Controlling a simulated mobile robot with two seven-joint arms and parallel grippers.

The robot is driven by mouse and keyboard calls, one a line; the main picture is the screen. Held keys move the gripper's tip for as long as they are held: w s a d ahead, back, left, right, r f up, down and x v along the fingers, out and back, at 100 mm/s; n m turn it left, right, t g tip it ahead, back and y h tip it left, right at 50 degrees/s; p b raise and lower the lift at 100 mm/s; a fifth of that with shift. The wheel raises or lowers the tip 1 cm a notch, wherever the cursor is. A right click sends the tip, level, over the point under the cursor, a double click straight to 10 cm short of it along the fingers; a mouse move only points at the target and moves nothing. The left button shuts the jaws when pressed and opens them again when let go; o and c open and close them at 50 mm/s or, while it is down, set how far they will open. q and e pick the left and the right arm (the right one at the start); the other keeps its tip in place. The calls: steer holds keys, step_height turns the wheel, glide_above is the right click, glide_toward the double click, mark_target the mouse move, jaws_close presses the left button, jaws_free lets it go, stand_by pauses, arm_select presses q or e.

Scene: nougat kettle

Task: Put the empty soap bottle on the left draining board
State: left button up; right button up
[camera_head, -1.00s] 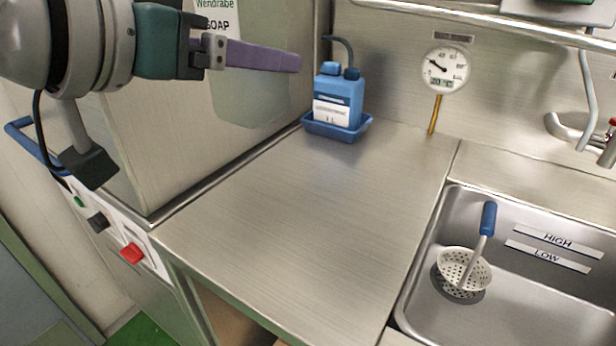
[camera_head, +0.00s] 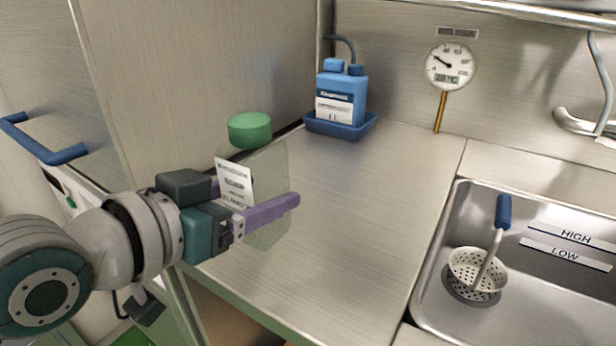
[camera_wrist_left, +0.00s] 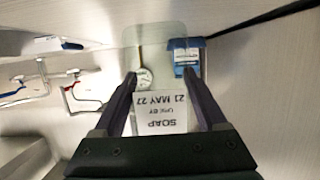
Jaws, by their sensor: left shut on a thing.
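The soap bottle (camera_head: 272,165) is translucent and pale green, with a green cap (camera_head: 249,130) and a white label. It is upright or nearly so, over the left part of the steel draining board (camera_head: 350,215) left of the sink. My left gripper (camera_head: 262,203) is shut on the bottle, one purple finger across its near side. The other finger is mostly hidden behind it. I cannot tell whether the bottle's base touches the board. In the left wrist view the bottle (camera_wrist_left: 152,45) and its inverted label lie between the two fingers (camera_wrist_left: 158,82). My right gripper is not in view.
A blue bottle (camera_head: 341,92) stands in a blue tray (camera_head: 340,126) at the board's back. A dial thermometer (camera_head: 450,67) is by the back wall. The sink (camera_head: 560,290) at right holds a strainer with a blue handle (camera_head: 503,211). A tall steel cabinet (camera_head: 200,70) borders the left.

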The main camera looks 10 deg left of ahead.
arm_select(q)
steer(key=shift+f, duration=1.2)
steer(key=shift+f+b, duration=0.15)
steer(key=shift+b, duration=0.15)
steer(key=o, duration=1.3)
